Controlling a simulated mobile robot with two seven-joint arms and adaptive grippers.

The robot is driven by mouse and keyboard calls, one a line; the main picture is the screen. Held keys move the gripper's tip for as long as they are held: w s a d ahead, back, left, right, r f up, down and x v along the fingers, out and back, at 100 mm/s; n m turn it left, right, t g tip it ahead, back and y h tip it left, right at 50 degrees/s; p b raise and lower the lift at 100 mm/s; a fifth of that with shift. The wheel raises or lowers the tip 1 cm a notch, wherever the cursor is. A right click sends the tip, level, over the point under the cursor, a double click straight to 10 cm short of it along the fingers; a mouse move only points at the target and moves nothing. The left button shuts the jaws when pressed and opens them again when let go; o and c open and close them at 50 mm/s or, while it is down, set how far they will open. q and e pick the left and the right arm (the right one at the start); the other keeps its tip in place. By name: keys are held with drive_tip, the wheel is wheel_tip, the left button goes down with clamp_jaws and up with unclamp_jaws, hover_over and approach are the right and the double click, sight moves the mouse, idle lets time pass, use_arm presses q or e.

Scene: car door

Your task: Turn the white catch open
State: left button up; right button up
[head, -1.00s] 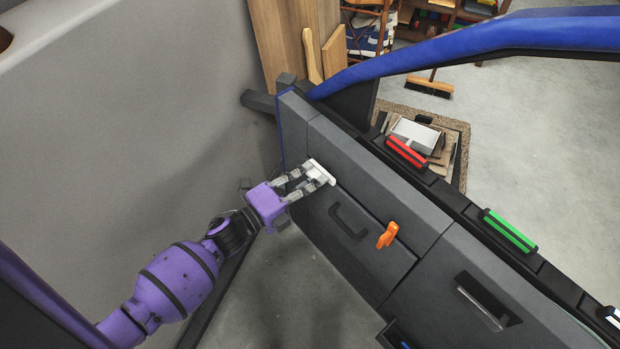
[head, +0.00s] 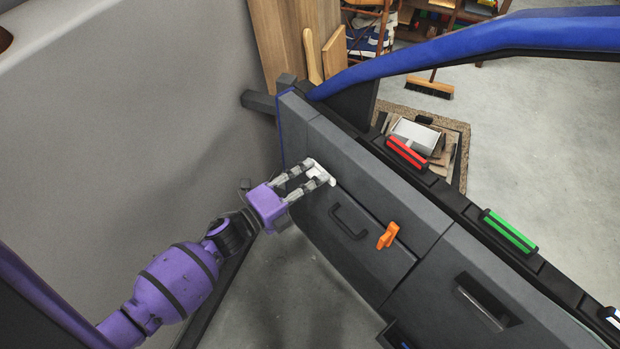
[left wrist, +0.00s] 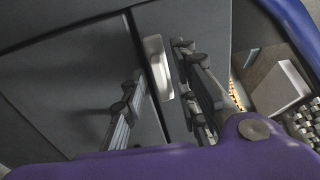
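My purple left gripper (head: 306,180) is at the catch in the head view. In the left wrist view its fingers (left wrist: 160,98) are apart, one on each side of the catch, with gaps visible. Whether a fingertip touches the catch cannot be told. My right gripper is not in view.
An orange catch (head: 388,236) sits right of the black handle. A recessed handle (head: 484,302) is farther right. Red (head: 407,153) and green (head: 510,231) pieces lie along the door's top edge. A grey wall (head: 130,110) stands to the left.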

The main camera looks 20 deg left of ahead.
use_arm(q)
drive_tip(key=v, duration=1.2)
